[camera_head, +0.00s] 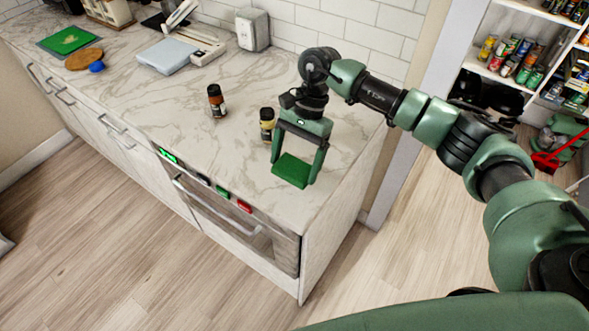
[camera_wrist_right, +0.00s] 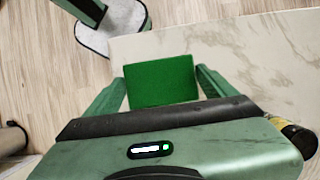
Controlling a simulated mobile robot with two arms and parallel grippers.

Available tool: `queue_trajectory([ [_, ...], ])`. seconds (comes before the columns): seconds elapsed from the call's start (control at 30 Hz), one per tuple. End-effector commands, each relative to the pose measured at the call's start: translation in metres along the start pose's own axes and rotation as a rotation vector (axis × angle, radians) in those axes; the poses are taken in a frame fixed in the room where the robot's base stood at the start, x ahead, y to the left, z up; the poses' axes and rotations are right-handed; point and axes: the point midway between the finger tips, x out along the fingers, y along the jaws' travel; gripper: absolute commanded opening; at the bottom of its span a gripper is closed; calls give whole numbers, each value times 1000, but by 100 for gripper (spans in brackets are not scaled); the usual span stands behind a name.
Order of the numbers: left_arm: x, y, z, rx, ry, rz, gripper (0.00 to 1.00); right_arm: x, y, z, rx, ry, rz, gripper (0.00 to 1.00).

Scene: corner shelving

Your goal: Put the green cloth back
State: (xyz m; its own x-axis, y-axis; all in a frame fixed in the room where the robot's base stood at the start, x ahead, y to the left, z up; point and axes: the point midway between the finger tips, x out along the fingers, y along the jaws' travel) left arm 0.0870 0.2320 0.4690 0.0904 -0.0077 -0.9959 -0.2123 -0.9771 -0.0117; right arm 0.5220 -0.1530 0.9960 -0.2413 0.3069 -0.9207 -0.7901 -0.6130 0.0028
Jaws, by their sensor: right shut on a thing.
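The green cloth (camera_head: 288,168) is a small flat green rectangle between the fingers of my right gripper (camera_head: 293,172), low over the right end of the marble counter. My right gripper points down and is shut on it. In the right wrist view the green cloth (camera_wrist_right: 160,82) spans the space between both fingertips, with the counter edge behind it. I cannot tell whether the cloth touches the counter. My left gripper is not in view.
A toaster (camera_head: 252,29) stands by the wall. The oven front (camera_head: 235,220) lies below the counter edge. Stocked shelves (camera_head: 515,50) stand right.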

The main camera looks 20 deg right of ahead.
Motion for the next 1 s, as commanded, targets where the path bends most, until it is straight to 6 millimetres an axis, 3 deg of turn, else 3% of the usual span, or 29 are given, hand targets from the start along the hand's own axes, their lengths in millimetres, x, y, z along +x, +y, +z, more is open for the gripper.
queue_trajectory([
  [0.17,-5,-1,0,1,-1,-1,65,10,0,-4,0,0,2,48],
  [0.4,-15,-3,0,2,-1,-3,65,41,0,-17,0,-1,2,48],
  [0.8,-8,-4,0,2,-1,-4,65,47,0,-20,-2,1,0,48],
  [0.83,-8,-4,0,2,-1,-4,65,47,0,-20,-2,1,0,88],
  [0.9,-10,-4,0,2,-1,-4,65,46,0,-19,-2,1,0,100],
  [1.0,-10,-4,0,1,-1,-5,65,46,0,-19,-2,1,0,100],
])
